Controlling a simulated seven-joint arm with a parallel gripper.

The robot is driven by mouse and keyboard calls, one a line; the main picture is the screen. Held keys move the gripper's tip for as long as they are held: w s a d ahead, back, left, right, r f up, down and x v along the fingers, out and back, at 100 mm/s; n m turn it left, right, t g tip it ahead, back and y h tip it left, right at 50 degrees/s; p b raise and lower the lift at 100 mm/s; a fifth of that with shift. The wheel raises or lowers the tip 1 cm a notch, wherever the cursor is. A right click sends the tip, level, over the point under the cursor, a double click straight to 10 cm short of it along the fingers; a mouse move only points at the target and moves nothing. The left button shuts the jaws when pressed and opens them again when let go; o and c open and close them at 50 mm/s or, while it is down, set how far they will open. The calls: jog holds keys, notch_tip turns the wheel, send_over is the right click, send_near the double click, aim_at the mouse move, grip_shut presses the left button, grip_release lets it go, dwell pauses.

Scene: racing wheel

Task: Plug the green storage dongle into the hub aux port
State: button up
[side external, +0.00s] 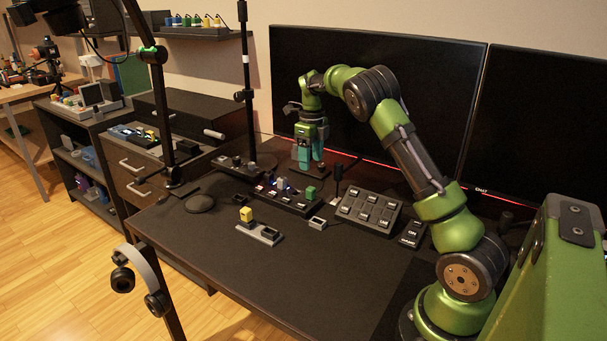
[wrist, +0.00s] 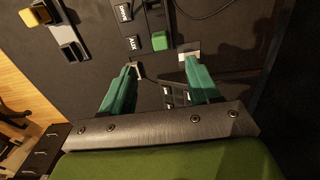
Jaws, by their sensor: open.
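The green storage dongle (side external: 310,193) stands upright at the right end of the dark hub (side external: 287,207). In the wrist view the green dongle (wrist: 160,41) sits beside the AUX label on the hub (wrist: 157,20). I cannot tell how deep it is seated, and the port under it is hidden. My gripper (side external: 309,168) is raised above and behind the hub, its teal fingers pointing down. In the wrist view my gripper (wrist: 161,64) is open and empty, its fingers apart, with the dongle beyond the gap and not touching them.
A small grey holder (side external: 317,223) stands empty in front of the hub. A button panel (side external: 368,210) is on the right, and monitors (side external: 375,100) stand behind. The front desk is clear.

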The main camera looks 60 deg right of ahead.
notch_tip(320, 180, up, 6)
jog(key=shift+f, duration=0.1)
dwell(0.4)
jog(key=s+a+r+n+t+y, duration=0.1)
jog(key=s+a+r+n+t, duration=0.1)
jog(key=s+a+n, duration=0.9)
jog(key=s+a+r+n+t+y, duration=0.1)
jog(key=s+a+r+n+t, duration=0.2)
jog(key=s+a+n, duration=0.8)
jog(key=a+n+t, duration=0.2)
jog(key=a+n, duration=0.5)
jog(key=n, duration=0.3)
jog(key=shift+a+r, duration=0.15)
